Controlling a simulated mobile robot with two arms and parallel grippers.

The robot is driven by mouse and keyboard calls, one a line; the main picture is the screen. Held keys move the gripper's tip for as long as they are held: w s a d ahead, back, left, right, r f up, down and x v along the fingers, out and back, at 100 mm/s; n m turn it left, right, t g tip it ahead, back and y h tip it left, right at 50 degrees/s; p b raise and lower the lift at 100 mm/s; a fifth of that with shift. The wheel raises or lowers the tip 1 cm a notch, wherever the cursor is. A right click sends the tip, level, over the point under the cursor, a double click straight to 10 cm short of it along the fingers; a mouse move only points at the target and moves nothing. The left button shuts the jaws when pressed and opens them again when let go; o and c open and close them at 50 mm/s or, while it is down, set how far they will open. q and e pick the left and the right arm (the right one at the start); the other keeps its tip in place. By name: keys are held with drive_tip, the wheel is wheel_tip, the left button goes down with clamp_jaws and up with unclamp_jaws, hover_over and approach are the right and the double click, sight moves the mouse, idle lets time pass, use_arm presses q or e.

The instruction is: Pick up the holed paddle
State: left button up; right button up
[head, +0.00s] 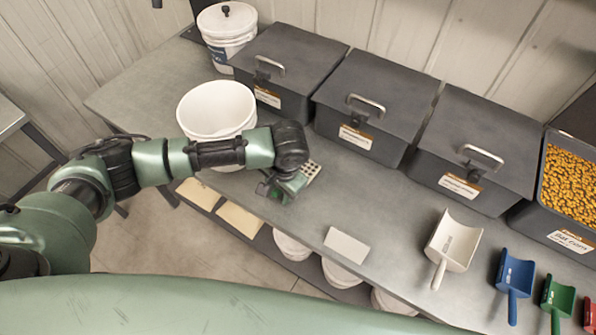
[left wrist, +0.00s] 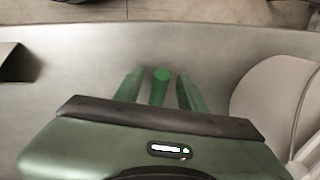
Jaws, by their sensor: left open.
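The holed paddle (head: 311,171) lies on the grey table, its pale plate with small holes partly showing just beyond my left gripper (head: 276,192). The rest of the plate is hidden behind the gripper and wrist. In the left wrist view a green handle with a round end (left wrist: 161,76) stands between the two fingers of my left gripper (left wrist: 160,90). The fingers are apart, one on each side of the handle, with gaps visible. Whether they touch the table cannot be told. My right gripper is not in view.
An open white bucket (head: 217,108) stands close behind my left forearm. Lidded grey bins (head: 372,95) line the back. A white scoop (head: 453,243), a blue scoop (head: 515,272) and a green scoop (head: 557,297) lie right. A white card (head: 346,246) lies near the front edge.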

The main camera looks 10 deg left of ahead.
use_arm(q)
drive_tip(key=c, duration=0.7)
clamp_jaws()
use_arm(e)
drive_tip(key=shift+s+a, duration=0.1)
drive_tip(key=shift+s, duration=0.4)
use_arm(q)
drive_tip(key=shift+r, duration=0.1)
wheel_tip(320, 180, up, 20)
drive_tip(key=b, duration=0.1)
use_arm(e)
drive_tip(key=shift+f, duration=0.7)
